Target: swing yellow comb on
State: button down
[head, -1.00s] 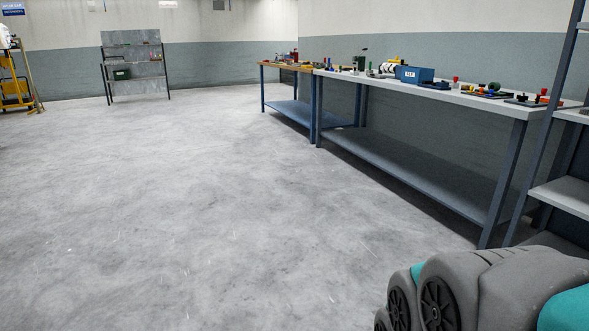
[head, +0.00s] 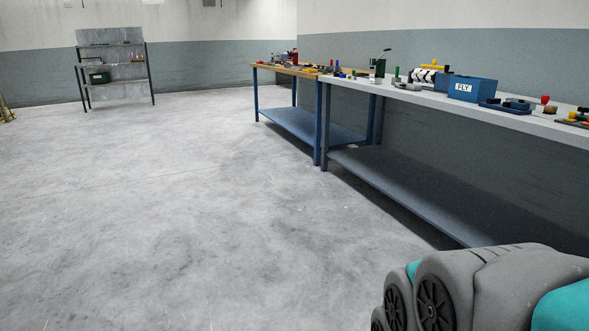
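A small yellow part (head: 431,66) sits on top of a black-and-white striped roller (head: 423,76) on the long grey-topped bench (head: 400,94). It may be the yellow comb, but it is too small to tell, and so is how it is attached. A blue box labelled FLY (head: 472,88) stands just right of the roller and hides part of what is behind it. My gripper is not in view; only grey and teal parts of my own body show at the lower right.
A wood-topped bench (head: 262,68) with several small items adjoins the far end. Both benches have a low blue-grey shelf (head: 400,180). A dark green hand-cranked device (head: 378,67) stands left of the roller. A shelf rack (head: 112,64) stands at the far wall. The open floor (head: 180,210) is clear.

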aim_at(434, 61)
jog(key=i, duration=2.3)
jog(key=i+j+z, duration=0.15)
jog(key=i+z, duration=0.25)
jog(key=i, duration=0.3)
jog(key=i+j+z, duration=0.45)
jog(key=i, duration=0.25)
jog(key=i+j+z, duration=0.4)
jog(key=i+j, duration=0.15)
jog(key=i, duration=0.05)
